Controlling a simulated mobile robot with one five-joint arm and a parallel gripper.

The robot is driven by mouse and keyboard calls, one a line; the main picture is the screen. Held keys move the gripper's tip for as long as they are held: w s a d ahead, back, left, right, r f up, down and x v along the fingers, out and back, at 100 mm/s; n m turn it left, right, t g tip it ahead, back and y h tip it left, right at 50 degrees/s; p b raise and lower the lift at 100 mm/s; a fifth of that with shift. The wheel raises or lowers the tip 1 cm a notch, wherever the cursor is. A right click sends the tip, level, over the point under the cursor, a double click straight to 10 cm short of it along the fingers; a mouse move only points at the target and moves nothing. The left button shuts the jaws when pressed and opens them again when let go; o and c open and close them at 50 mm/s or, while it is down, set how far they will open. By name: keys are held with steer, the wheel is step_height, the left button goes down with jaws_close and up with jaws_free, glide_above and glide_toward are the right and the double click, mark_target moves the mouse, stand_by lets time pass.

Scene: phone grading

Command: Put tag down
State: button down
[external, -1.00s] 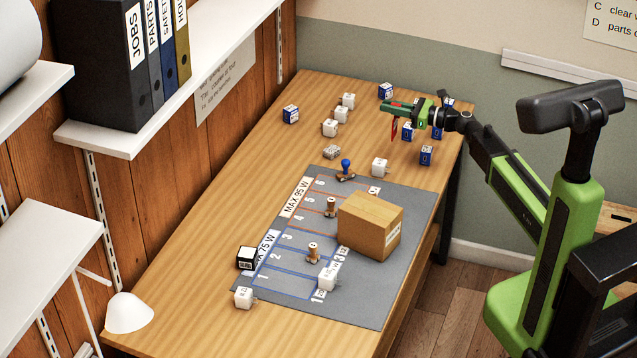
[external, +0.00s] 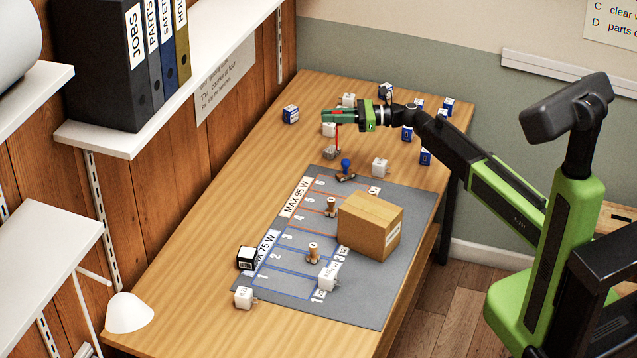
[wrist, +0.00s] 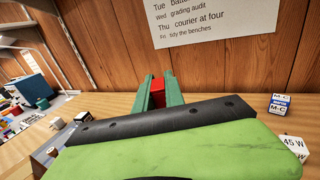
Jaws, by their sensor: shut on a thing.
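My gripper (external: 331,117) is over the back part of the wooden table, pointing left. It is shut on a red tag (external: 337,136), which hangs below the fingers, thin and upright, in the external view. In the wrist view the tag (wrist: 157,91) shows as a red block between the two green fingers (wrist: 157,86). The tag's lower end is near a small grey-white plug (external: 331,152) in the external view; I cannot tell whether they touch. The tag's face is not readable.
A grey mat (external: 370,310) with numbered lanes holds a cardboard box (external: 370,225), wooden stamps and white plugs. A blue-handled stamp (external: 346,168) stands at its back edge. White and blue blocks stand around the arm, including a blue one (external: 291,114) at left. Table front-left is mostly clear.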

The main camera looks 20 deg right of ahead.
steer(key=a+f+b, duration=1.1)
steer(key=a, duration=0.1)
steer(key=shift+w+f+b, duration=0.25)
steer(key=shift+w+b, duration=0.05)
steer(key=shift+w, duration=0.05)
steer(key=c, duration=1.4)
jaws_free()
steer(key=shift+a+r, duration=0.1)
steer(key=v, duration=1.2)
steer(key=shift+r+p, duration=0.15)
steer(key=shift+p, duration=0.15)
